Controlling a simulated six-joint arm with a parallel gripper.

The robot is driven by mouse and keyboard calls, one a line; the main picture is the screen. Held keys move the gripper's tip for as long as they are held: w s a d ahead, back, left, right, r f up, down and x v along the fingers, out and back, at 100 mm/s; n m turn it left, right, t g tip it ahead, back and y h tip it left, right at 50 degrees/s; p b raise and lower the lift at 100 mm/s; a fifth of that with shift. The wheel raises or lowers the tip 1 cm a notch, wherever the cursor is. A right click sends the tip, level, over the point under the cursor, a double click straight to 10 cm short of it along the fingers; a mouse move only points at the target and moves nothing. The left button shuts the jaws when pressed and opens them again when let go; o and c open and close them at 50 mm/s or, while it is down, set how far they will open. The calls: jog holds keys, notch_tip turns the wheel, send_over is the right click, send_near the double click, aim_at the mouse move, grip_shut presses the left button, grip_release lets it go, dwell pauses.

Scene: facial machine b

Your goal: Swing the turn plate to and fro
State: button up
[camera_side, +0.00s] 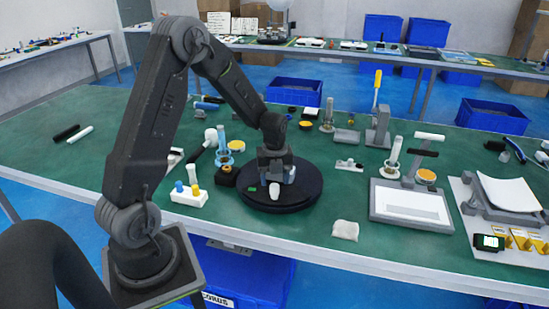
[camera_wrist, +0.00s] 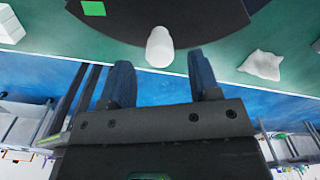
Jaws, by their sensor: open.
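The turn plate (camera_side: 303,190) is a round black disc lying flat on the green table. A small green square (camera_side: 253,189) and a short white cylinder (camera_side: 275,189) show on it, the cylinder near the front edge. My gripper (camera_side: 281,180) is over the plate, open, with nothing visible between its fingers. In the wrist view, the two dark blue fingers (camera_wrist: 165,82) stand apart, with the white cylinder (camera_wrist: 160,46) beyond them at the plate's edge. Part of the plate (camera_wrist: 205,15) shows along the top there. In the side view, my gripper hides part of the plate, and I cannot tell whether it touches it.
A crumpled whitish cloth (camera_side: 345,230) lies at front right. A grey stand with a white panel (camera_side: 408,207) is further right. Several small tools and bottles stand behind. The table in front is mostly clear.

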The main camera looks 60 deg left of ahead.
aim_at(275, 185)
notch_tip(275, 185, up, 9)
dwell(0.3)
jog(key=s+d+r+n+t, duration=0.3)
jog(key=s+d+r+n, duration=0.3)
jog(key=d+r+n, duration=0.35)
jog(key=s+d+r+n+t, duration=0.2)
jog(key=s+d+r+n, duration=0.1)
jog(key=s+d+n, duration=0.6)
jog(key=s+n, duration=0.2)
jog(key=n, duration=0.2)
jog(key=shift+r+t, duration=0.15)
jog(key=shift+t, duration=0.15)
